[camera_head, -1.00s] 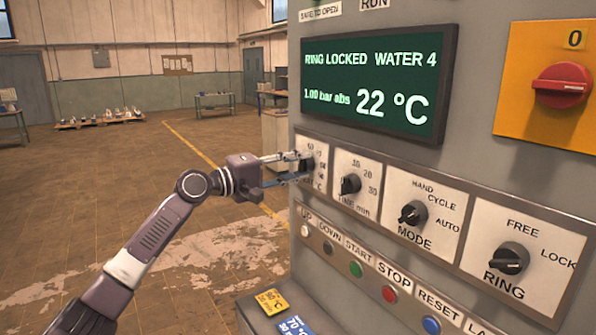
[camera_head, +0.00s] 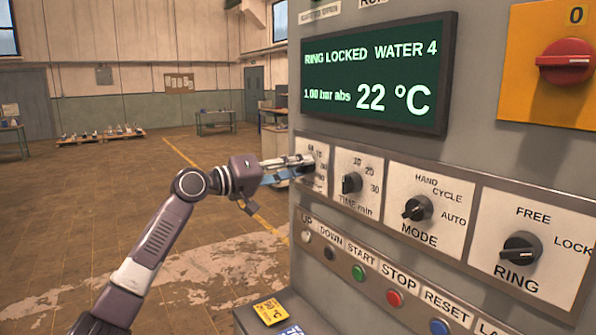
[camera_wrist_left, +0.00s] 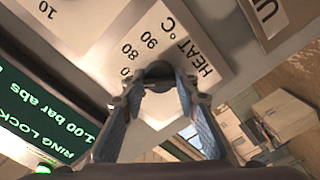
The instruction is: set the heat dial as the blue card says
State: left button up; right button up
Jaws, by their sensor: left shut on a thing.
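The heat dial is a dark knob on a white HEAT °C plate (camera_head: 318,152), leftmost in the dial row. My left gripper (camera_head: 308,170) comes from the left and is shut on this knob, hiding most of it in the head view. In the left wrist view the dark knob of the heat dial (camera_wrist_left: 160,70) sits between the two blue-padded fingertips (camera_wrist_left: 160,82). The plate's numbers 80 and 90 show there, but the knob's pointer is hidden. The blue card (camera_head: 292,331) shows only as a sliver at the bottom edge; its text is cut off. My right gripper is not in view.
Right of the heat dial are the TIME (camera_head: 351,183), MODE (camera_head: 417,208) and RING (camera_head: 521,250) knobs. A row of push buttons (camera_head: 358,272) runs below. The green display (camera_head: 378,75) reads 22 °C. A yellow card (camera_head: 270,312) lies beside the blue one.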

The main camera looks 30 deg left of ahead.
pick_arm(q)
jog(key=shift+f, duration=0.15)
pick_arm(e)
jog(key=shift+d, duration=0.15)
pick_arm(q)
jog(key=o, duration=1.1)
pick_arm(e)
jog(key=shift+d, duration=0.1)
pick_arm(q)
jog(key=shift+o, duration=0.2)
jog(key=v, duration=1.2)
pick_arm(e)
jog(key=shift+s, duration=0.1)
